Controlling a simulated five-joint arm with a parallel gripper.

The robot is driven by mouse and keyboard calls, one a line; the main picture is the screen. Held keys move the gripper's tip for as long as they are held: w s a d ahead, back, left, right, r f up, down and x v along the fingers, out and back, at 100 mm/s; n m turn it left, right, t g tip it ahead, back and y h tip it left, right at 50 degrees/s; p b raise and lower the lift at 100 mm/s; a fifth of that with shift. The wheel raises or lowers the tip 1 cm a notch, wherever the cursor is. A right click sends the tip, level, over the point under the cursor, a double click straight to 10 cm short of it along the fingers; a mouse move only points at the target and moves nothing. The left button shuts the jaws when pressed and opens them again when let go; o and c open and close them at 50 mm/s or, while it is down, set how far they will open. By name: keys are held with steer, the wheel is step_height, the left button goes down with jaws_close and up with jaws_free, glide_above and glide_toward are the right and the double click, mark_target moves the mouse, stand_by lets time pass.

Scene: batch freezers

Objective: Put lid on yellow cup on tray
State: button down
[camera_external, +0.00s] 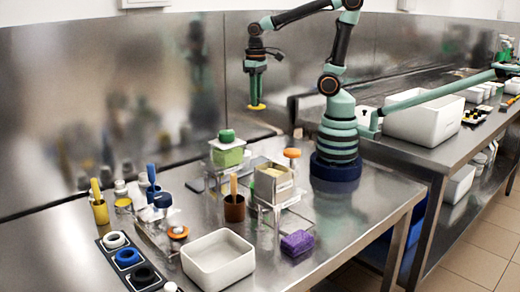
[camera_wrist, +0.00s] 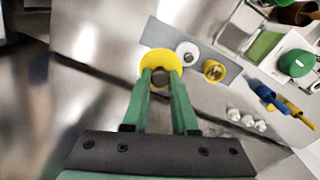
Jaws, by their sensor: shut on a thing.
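My gripper (camera_external: 257,98) is raised above the far part of the counter and is shut on a round yellow lid (camera_external: 257,107). In the wrist view the lid (camera_wrist: 153,60) lies flat across the fingertips, with a dark knob between them. A flat grey tray (camera_wrist: 222,52) lies below it. An open yellow cup (camera_wrist: 214,70) stands on the tray, to the right of the lid in the wrist view, with a white ring-shaped item (camera_wrist: 187,53) beside it. The lid and cup are apart. In the external view that cup seems hidden behind the green container.
A green container with a green lid (camera_external: 226,137) stands near the tray. Another yellow cup (camera_external: 100,212) holding a tool, small white bottles (camera_external: 121,187), a white bin (camera_external: 218,260) and a purple block (camera_external: 297,243) stand on the counter. A steel wall runs behind.

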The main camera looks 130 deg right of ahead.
steer(key=w+f+n, duration=0.3)
steer(key=w+f, duration=0.1)
steer(key=w, duration=0.4)
steer(key=w+f+n, duration=0.2)
steer(key=w+f, duration=0.2)
steer(key=w, duration=0.5)
steer(key=shift+s+d+f, duration=0.1)
steer(key=shift+f, duration=1.4)
steer(key=shift+s+f, duration=0.1)
steer(key=shift+f, duration=1.35)
steer(key=shift+f, duration=0.2)
steer(key=c, duration=0.6)
jaws_free()
steer(key=o, duration=0.5)
steer(key=shift+c, duration=0.2)
